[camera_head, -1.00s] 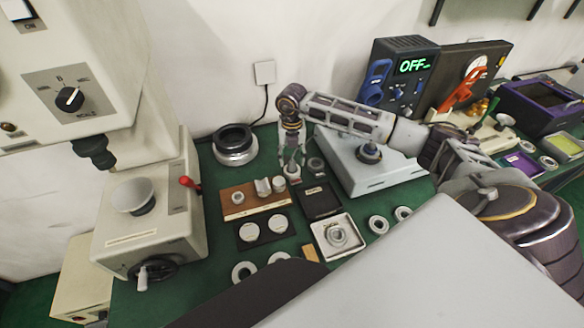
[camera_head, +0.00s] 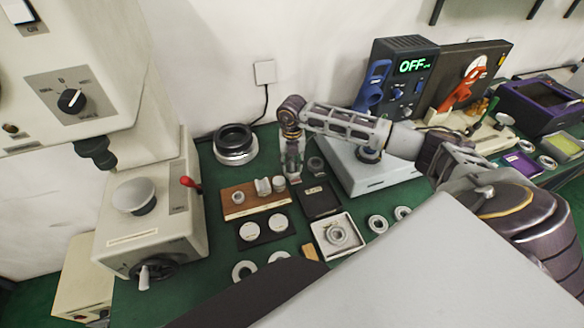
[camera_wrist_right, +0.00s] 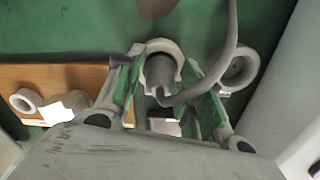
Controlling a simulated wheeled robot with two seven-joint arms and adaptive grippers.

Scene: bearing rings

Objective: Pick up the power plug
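The power plug (camera_wrist_right: 160,78) is a grey, rounded body with a grey cable curving up to the right in the right wrist view. My right gripper (camera_wrist_right: 163,70) is open, with one finger on each side of the plug; narrow gaps seem to show between fingers and plug. In the head view my right gripper (camera_head: 292,170) is low over the green bench, behind the small parts, and mostly hides the plug. My left gripper is not in view.
A wooden block (camera_head: 248,206) with metal rings stands to the left of the gripper. A pale sloped box (camera_head: 375,180) is close on the right. A dark ring (camera_head: 316,164) is beside the gripper. A wall socket (camera_head: 265,73) with a black cable is behind.

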